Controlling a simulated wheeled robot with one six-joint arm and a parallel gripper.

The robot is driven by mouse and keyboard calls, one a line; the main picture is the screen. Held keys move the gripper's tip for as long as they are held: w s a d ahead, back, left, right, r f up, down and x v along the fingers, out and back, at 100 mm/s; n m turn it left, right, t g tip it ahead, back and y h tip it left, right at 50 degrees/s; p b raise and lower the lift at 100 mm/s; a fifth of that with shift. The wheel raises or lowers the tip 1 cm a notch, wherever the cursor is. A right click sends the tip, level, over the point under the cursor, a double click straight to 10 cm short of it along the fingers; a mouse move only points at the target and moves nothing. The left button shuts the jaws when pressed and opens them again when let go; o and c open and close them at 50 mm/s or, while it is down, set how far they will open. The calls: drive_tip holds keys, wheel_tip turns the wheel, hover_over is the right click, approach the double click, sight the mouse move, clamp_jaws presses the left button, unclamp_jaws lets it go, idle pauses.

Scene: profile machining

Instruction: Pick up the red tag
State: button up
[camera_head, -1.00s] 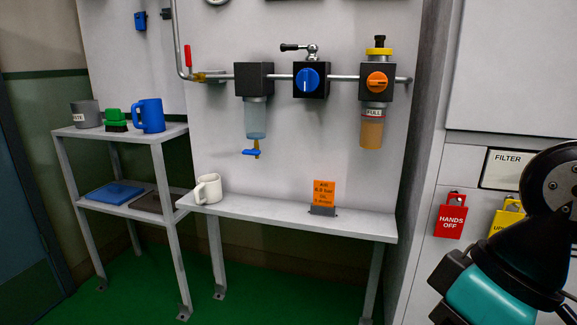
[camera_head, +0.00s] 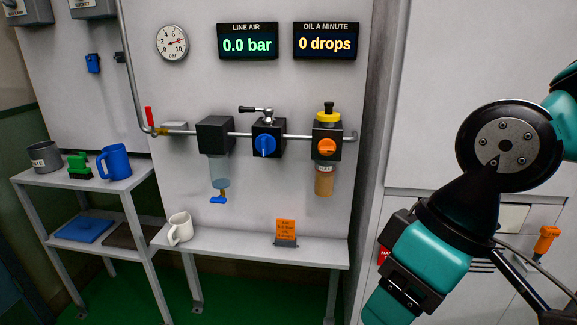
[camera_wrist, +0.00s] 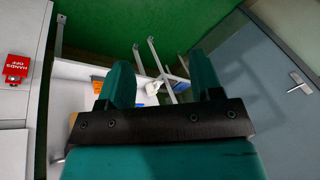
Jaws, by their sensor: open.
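In the head view only a sliver of the red tag (camera_head: 383,256) shows beside my arm, which hides the rest. My gripper (camera_wrist: 163,80) is open, its two teal fingers apart with nothing held between them. The tag lies well outside the fingers, to their left in the wrist view.
Air-line units are mounted on the wall above. A side stand holds a blue mug (camera_head: 115,162). A grey door (camera_wrist: 265,70) stands right in the wrist view.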

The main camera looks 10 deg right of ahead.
drive_tip(key=o, duration=0.4)
drive_tip(key=shift+c, duration=0.2)
drive_tip(key=o, duration=0.3)
drive_tip(key=shift+w+f+b, duration=0.1)
drive_tip(key=shift+f+b, duration=0.2)
drive_tip(key=w+d+f+m+t+h+b, duration=0.1)
drive_tip(key=w+d+f+m+t+b, duration=0.25)
drive_tip(key=w+f+b, duration=0.5)
drive_tip(key=w+d+f+m+t+h+b, duration=0.2)
drive_tip(key=w+d+f+m+t+b, duration=0.15)
drive_tip(key=w+f+b, duration=0.45)
drive_tip(key=w+d+f+m+t+h+b, duration=0.25)
drive_tip(key=w+d+f+t+b, duration=0.25)
drive_tip(key=d+f+b, duration=0.5)
drive_tip(key=w+d+f+m+t+h+b, duration=0.1)
drive_tip(key=w+d+f+t+h+b, duration=0.5)
drive_tip(key=f+b, duration=0.85)
drive_tip(key=shift+w+d+r+g+y+p, duration=0.1)
drive_tip(key=shift+w+d+r+y+p, duration=0.25)
drive_tip(key=shift+w+d+p, duration=1.4)
drive_tip(key=shift+w+d+r+g+y+p, duration=0.15)
drive_tip(key=shift+w+r+y, duration=0.2)
drive_tip(key=shift+w, duration=2.85)
drive_tip(key=shift+w+d+r+g+y+p, duration=0.1)
drive_tip(key=shift+w+d+r+y+p, duration=0.25)
drive_tip(key=shift+w+d+p, duration=1.4)
